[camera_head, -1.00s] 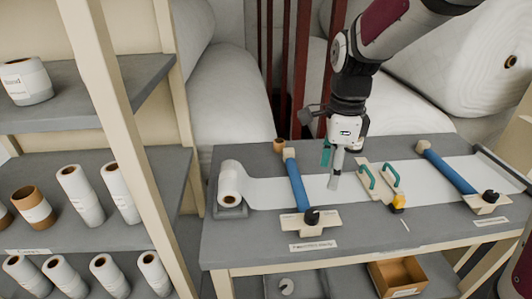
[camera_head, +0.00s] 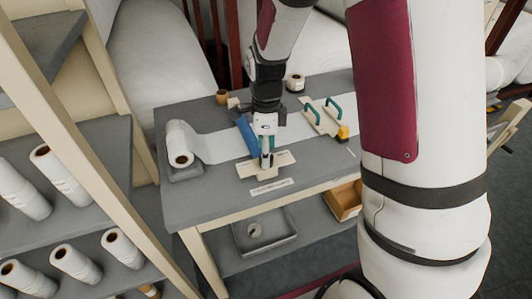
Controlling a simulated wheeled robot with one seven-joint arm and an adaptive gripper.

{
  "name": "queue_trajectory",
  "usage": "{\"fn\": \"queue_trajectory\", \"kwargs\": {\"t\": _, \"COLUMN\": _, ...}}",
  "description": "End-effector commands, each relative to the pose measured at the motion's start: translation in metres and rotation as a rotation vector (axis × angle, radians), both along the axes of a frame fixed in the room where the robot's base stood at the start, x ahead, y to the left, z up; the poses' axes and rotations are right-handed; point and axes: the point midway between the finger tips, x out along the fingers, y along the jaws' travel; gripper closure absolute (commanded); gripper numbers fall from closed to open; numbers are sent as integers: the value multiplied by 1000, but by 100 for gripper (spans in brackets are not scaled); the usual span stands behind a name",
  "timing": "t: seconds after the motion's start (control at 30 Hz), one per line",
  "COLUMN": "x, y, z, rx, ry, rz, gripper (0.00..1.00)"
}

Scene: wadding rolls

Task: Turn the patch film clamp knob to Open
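The left clamp on the table has a blue bar (camera_head: 246,134) across the white film and a pale base plate (camera_head: 284,162) at its front end. A label (camera_head: 271,187) lies in front of it; its text is too small to read surely. My gripper (camera_head: 266,158) points down over the base plate, where the clamp's dark knob sits. The gripper hides most of the knob, so its setting does not show. I cannot tell whether the fingers touch the knob or how far apart they are.
A film roll (camera_head: 179,145) lies at the table's left end. A plate with green handles (camera_head: 322,113) and a yellow piece (camera_head: 343,131) stands to the right. My arm hides the table's right part. Shelves with rolls (camera_head: 54,168) stand left. A grey tray (camera_head: 264,234) sits below.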

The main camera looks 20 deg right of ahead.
Motion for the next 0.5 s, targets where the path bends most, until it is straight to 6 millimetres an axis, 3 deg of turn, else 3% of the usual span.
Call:
{"fn": "queue_trajectory", "kwargs": {"t": 0.17, "x": -1, "y": 0, "z": -13, "rx": 0, "ry": 0, "rz": 0, "gripper": 47}}
{"fn": "queue_trajectory", "kwargs": {"t": 0.47, "x": 0, "y": 0, "z": -14, "rx": 0, "ry": -1, "rz": 0, "gripper": 47}}
{"fn": "queue_trajectory", "kwargs": {"t": 0.5, "x": 0, "y": 0, "z": -14, "rx": 0, "ry": -1, "rz": 0, "gripper": 54}}
